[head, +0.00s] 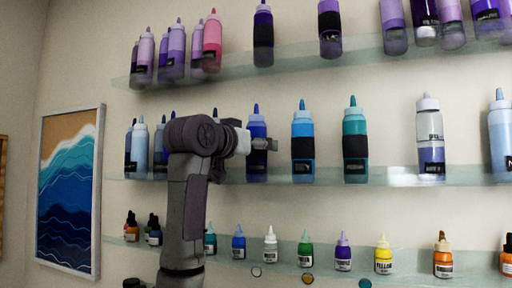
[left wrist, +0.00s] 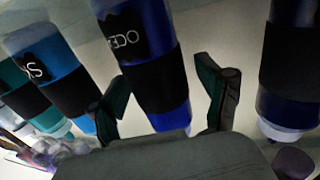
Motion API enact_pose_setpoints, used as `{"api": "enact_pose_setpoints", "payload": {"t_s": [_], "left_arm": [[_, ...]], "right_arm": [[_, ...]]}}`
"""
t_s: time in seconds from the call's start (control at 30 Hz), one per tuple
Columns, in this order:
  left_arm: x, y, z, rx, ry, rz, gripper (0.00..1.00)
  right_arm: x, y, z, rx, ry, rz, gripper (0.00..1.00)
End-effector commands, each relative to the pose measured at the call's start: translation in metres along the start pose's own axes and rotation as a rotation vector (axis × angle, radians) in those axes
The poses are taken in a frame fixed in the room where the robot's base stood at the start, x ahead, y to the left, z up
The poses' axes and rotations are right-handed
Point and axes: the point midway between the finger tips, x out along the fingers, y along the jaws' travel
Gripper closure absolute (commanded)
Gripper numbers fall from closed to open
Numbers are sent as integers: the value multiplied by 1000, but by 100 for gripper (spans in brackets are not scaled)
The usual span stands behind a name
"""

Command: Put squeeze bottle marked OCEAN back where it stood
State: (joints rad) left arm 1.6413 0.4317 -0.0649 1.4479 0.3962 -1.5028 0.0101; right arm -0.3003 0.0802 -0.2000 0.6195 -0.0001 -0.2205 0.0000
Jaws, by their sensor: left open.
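The dark blue squeeze bottle (head: 257,162) with a black band stands upright on the middle glass shelf (head: 390,178), level with its neighbours. In the left wrist view, the bottle (left wrist: 150,40) carries a black label on which I read "OCE"; the rest is unclear. My left gripper (head: 268,144) is in front of this bottle in the head view and hides part of it. In the left wrist view, the open fingers of my left gripper (left wrist: 165,98) lie on either side of the banded part, with a gap showing at the right finger. My right gripper is out of view.
A bright blue bottle (head: 303,130) and a teal bottle (head: 354,128) stand to the right on the same shelf. Paler bottles (head: 159,150) stand to the left. Purple bottles (head: 263,30) line the upper shelf; small dropper bottles (head: 384,258) line the lower one.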

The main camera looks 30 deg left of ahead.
Motion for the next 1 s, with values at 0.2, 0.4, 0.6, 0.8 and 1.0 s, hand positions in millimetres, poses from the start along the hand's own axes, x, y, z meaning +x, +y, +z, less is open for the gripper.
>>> {"api": "enact_pose_setpoints", "payload": {"t_s": [0.2, 0.4, 0.6, 0.8, 1.0], "left_arm": [[0, 0, -8, 0, 1, 0, 23], [-34, -1, -2, 2, 7, -3, 23], [-78, 0, -2, 1, 6, -1, 23], [-110, 0, -4, 0, 4, 0, 23], [-120, 0, -4, 0, 1, 0, 23]], "right_arm": [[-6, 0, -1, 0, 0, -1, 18], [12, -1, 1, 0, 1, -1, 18], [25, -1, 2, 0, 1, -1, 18], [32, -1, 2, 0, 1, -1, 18], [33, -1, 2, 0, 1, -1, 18]]}}
